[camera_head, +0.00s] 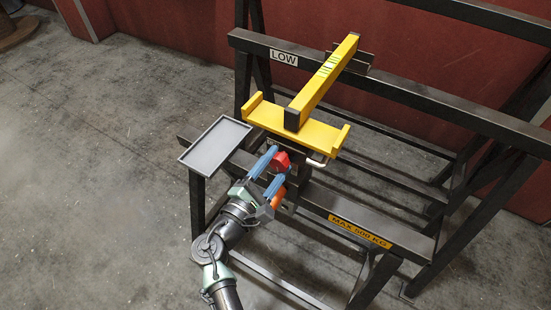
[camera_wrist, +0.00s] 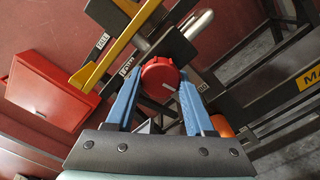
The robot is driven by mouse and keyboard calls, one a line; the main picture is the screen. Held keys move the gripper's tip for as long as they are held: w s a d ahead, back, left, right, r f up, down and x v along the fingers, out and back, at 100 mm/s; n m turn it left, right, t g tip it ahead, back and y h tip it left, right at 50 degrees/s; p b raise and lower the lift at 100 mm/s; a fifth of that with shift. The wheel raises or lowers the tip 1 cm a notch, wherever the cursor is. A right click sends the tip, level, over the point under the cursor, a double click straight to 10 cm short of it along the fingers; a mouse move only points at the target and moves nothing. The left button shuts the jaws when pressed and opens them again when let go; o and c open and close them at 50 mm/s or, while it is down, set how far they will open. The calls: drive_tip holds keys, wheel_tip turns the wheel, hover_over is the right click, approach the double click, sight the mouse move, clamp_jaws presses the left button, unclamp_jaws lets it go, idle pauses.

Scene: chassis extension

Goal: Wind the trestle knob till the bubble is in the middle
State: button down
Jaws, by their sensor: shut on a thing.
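The red trestle knob (camera_head: 282,161) is on the trestle's near side, below the yellow cradle (camera_head: 278,121). My gripper (camera_head: 272,161) has its blue fingers on either side of the knob and is shut on it. A yellow level bar (camera_head: 312,95) lies across the cradle, pointing away to the upper right. Its pale green vial (camera_head: 328,67) is near the far end. The bubble is too small to make out.
A grey tray (camera_head: 216,146) is left of the knob. A pale rod end (camera_head: 317,162) sticks out right of it, and an orange part (camera_head: 278,198) sits just below. Dark trestle rails (camera_head: 400,100) fill the right. The floor at left (camera_head: 90,180) is clear.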

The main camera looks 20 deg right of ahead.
drive_tip(key=shift+n, duration=0.4)
drive_tip(key=shift+c, duration=1.3)
unclamp_jaws()
drive_tip(key=p+v, duration=0.1)
drive_tip(key=v, duration=1.2)
drive_tip(key=shift+p, duration=0.3)
